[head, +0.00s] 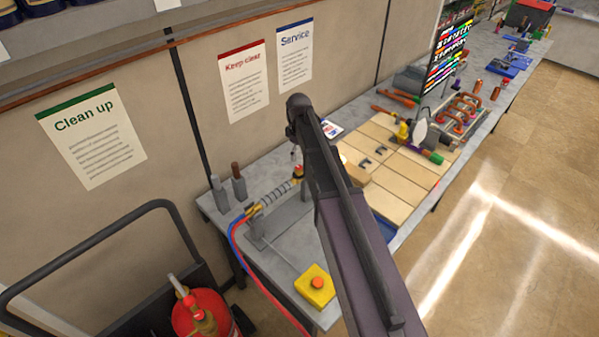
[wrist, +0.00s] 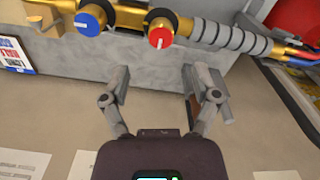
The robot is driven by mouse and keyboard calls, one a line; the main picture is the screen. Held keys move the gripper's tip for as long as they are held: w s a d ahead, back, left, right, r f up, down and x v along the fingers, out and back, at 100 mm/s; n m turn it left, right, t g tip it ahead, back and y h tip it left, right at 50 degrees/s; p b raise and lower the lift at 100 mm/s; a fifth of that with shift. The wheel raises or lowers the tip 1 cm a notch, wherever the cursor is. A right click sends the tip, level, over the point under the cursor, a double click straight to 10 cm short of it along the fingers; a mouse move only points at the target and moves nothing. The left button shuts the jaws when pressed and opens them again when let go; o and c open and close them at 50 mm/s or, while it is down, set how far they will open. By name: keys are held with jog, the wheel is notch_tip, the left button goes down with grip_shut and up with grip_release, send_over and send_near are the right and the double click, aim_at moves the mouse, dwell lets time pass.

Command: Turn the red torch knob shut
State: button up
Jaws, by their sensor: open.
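The red torch knob (wrist: 161,38) is in the upper middle of the wrist view, on the side of the brass torch (wrist: 205,31). A blue knob (wrist: 88,24) sits to its left on the same torch. My gripper (wrist: 154,76) is open and empty, its two fingers apart below the red knob in the picture and not visibly touching it. In the head view the torch (head: 272,196) lies left of my arm with its hoses at the left end. My arm covers part of the torch there, and my gripper cannot be made out.
A yellow box with a red button (head: 315,286) sits on the near bench corner.

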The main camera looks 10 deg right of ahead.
aim_at(299, 167)
jog(key=shift+f+b, duration=3.3)
jog(key=shift+f, duration=0.3)
